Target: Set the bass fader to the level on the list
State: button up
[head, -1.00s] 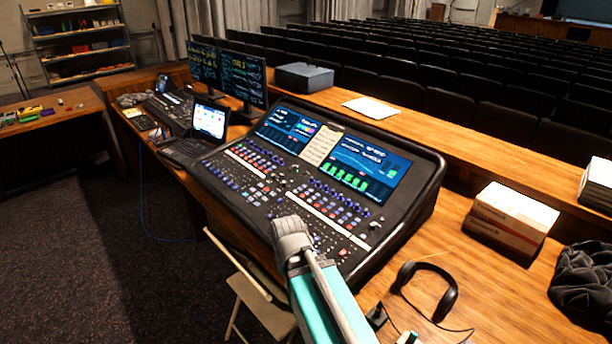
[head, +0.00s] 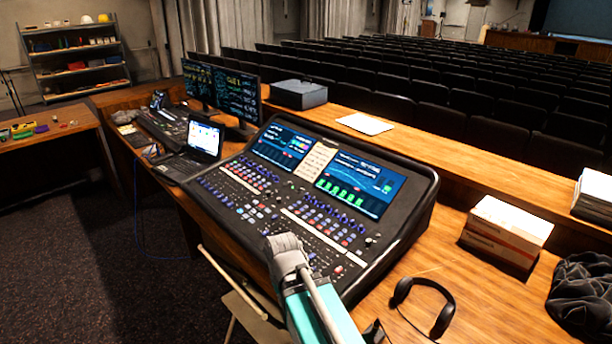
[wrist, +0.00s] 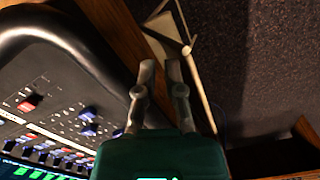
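The mixing console (head: 375,232) stands tilted on the desk, with rows of small coloured controls and two lit screens. A pale sheet (head: 316,160) with writing too small to read lies between the screens. I cannot tell which control is the bass fader. In the wrist view, the console (wrist: 50,75) fills the left side, with red and blue caps (wrist: 88,130). My gripper (wrist: 161,64) has a narrow gap between its fingertips and holds nothing. It points past the console's dark edge towards the desk edge and floor. In the head view, my arm covers the console's near part.
A laptop (head: 205,140) and two monitors (head: 238,90) stand left of the console. Headphones (head: 425,292), a box (head: 507,228) and dark cloth (head: 580,283) are to the right. A folding chair (head: 240,300) is below the front edge.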

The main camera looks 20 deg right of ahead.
aim_at(272, 235)
jog(key=shift+o, duration=0.8)
jog(key=shift+w+r, duration=0.1)
jog(key=shift+w, duration=0.1)
jog(key=w+r+n+p, duration=0.2)
jog(key=w+n, duration=0.1)
jog(key=w, duration=0.1)
jog(key=w+d+r+n+p, duration=0.1)
jog(key=w+r+n+p, duration=0.1)
jog(key=w+n, duration=0.2)
jog(key=w+r+n+p, duration=0.2)
jog(key=w+n, duration=0.2)
jog(key=w, duration=0.1)
jog(key=shift+w+d+r+p, duration=0.25)
jog(key=shift+d+r+p, duration=0.1)
jog(key=shift+d+p, duration=0.05)
jog(key=w+d+r+n+p, duration=0.2)
jog(key=w+r+n+p, duration=0.4)
jog(key=w+n, duration=0.5)
jog(key=shift+w, duration=1)
jog(key=shift+d, duration=0.1)
notch_tip(272, 235, down, 14)
jog(key=b, duration=1.3)
jog(key=shift+r+b, duration=0.15)
jog(key=shift+b, duration=0.2)
